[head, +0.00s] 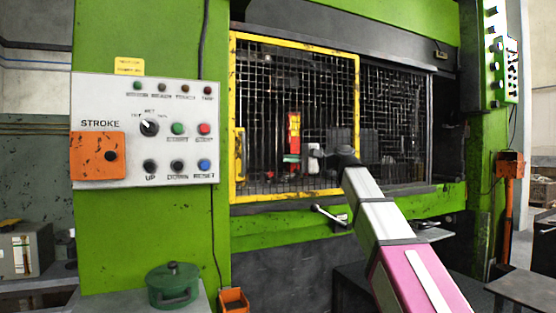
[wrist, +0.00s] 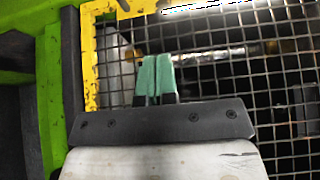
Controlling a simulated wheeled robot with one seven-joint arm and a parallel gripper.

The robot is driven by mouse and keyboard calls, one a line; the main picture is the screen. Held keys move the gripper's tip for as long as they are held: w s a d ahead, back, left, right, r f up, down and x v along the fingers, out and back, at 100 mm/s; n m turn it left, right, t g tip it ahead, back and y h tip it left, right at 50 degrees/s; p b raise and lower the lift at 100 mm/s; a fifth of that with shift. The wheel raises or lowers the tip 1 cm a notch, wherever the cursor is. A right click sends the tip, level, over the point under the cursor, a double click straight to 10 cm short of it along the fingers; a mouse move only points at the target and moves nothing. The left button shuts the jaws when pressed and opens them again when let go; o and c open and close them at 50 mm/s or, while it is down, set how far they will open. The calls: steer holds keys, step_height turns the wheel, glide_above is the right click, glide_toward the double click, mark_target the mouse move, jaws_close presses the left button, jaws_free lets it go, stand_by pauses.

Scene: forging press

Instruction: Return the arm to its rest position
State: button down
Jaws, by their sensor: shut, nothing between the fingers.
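My arm (head: 385,220) reaches up and leftward from the lower right of the head view, in front of the press's mesh guard. My gripper (head: 314,154) is at its far end, small in the head view, in front of the yellow-framed mesh door (head: 262,130). In the wrist view my gripper (wrist: 155,72) shows two green fingertips side by side, shut with nothing between them. Mesh fills most of the view behind them. I cannot tell how far the fingertips are from the mesh.
A control panel (head: 170,128) is on the green press column at left. A lever handle (head: 330,216) sticks out below the door. An orange post (head: 507,215) stands at right.

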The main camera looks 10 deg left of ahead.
steer(key=w+d+f+m+t+h, duration=0.1)
steer(key=w+d+f+h, duration=0.3)
steer(key=f, duration=1)
steer(key=d+f+m+t+h, duration=0.15)
steer(key=d+f, duration=0.45)
steer(key=f, duration=0.7)
steer(key=w+d+f+t+h, duration=0.25)
steer(key=d+f, duration=0.25)
steer(key=f, duration=0.9)
steer(key=s+d+f+g+h, duration=0.1)
steer(key=s+d+f+h, duration=0.2)
steer(key=f, duration=0.7)
steer(key=s+d+f+n+g+h, duration=0.1)
steer(key=s+d+f+h, duration=0.2)
steer(key=s+d+f, duration=0.5)
steer(key=s+d+f+g+h, duration=0.1)
steer(key=s+d+f+h, duration=0.3)
steer(key=d+f, duration=0.7)
steer(key=shift+s+d+f+n+g, duration=0.25)
steer(key=shift+s+f+n+g, duration=0.15)
steer(key=shift+s+f, duration=0.5)
steer(key=shift+s+r, duration=0.15)
